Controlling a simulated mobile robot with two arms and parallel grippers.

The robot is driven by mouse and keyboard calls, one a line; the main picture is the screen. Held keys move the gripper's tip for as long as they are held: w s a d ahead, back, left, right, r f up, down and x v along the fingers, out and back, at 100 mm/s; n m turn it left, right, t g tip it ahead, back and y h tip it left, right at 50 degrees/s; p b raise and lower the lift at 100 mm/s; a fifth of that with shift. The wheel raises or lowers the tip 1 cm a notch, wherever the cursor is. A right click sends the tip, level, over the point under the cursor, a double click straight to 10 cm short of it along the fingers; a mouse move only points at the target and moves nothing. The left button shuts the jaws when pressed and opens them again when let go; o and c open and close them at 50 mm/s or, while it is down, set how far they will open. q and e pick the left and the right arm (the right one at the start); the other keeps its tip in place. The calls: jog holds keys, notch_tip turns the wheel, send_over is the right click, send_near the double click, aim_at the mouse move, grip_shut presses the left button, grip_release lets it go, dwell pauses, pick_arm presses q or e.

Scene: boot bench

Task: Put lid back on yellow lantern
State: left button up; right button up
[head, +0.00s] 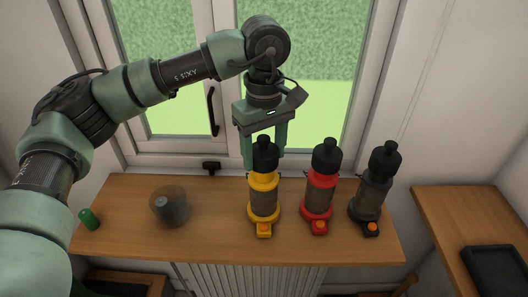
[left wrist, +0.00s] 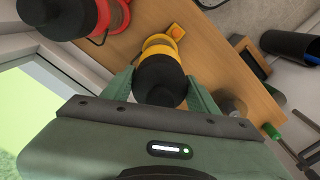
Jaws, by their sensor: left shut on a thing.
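The yellow lantern (head: 264,212) stands upright on the wooden bench, its orange button facing front. Its black lid (head: 264,158) is at the top of the lantern, in line with the body; I cannot tell whether it is fully seated. My left gripper (head: 265,150) points down from above and is shut on the lid, one finger on each side. In the left wrist view the lid (left wrist: 160,80) is between the fingers, with the yellow lantern's ring (left wrist: 163,42) beyond it. My right gripper is not in view.
A red lantern (head: 319,190) and a black lantern (head: 369,195), both with black lids, stand close to the right. A smoky glass cup (head: 168,207) and a green cylinder (head: 89,219) are at the left. The window (head: 215,85) is behind. A dark tray (head: 497,268) lies on the right-hand surface.

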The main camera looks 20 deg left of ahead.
aim_at(264, 138)
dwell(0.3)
pick_arm(q)
jog(key=o, duration=1.8)
jog(key=shift+c, duration=0.2)
jog(key=shift+r+p, duration=1.95)
jog(key=shift+r, duration=1.55)
grip_shut()
